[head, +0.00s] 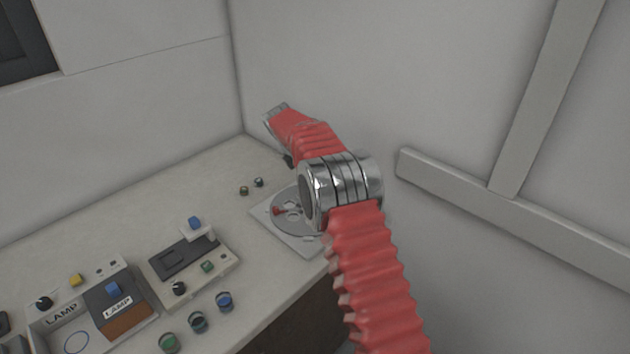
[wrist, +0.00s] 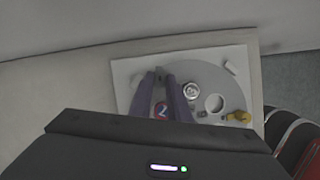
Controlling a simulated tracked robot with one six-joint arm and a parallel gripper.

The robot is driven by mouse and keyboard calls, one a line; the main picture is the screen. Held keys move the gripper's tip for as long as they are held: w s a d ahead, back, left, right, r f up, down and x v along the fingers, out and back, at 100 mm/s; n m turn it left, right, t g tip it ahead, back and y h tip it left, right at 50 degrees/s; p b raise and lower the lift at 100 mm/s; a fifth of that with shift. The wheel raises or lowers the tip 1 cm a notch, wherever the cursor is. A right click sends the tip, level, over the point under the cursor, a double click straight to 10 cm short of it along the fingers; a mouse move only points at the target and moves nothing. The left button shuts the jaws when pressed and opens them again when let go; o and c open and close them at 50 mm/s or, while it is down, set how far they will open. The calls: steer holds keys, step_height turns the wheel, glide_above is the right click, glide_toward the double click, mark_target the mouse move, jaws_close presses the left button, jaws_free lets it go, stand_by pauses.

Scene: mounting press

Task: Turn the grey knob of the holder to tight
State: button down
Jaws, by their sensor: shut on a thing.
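The holder is a round grey disc (wrist: 208,76) on a pale square plate (wrist: 122,72). In the head view the disc (head: 281,222) and plate (head: 262,214) are partly hidden behind my arm. In the wrist view my gripper (wrist: 161,76) reaches over the left part of the disc. Its two dark fingers are close together at the tips, shut on a small dark grey piece, which seems to be the grey knob (wrist: 160,70). The fingers cover most of it, so its setting cannot be read. In the head view the fingers are hidden.
On the disc are a silver round part (wrist: 191,90), a pale round opening (wrist: 214,103) and a yellow piece (wrist: 238,117). On the bench, a lamp box (head: 112,300), a device with a blue-topped arm (head: 190,262) and several small cylinders (head: 224,301) stand left. Walls are close behind.

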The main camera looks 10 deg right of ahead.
steer(key=shift+w+f+m+g, duration=0.1)
steer(key=shift+m+g, duration=0.35)
steer(key=shift+m, duration=0.65)
steer(key=shift+w+m+g, duration=0.1)
steer(key=shift+m+g, duration=0.35)
steer(key=shift+m, duration=1.15)
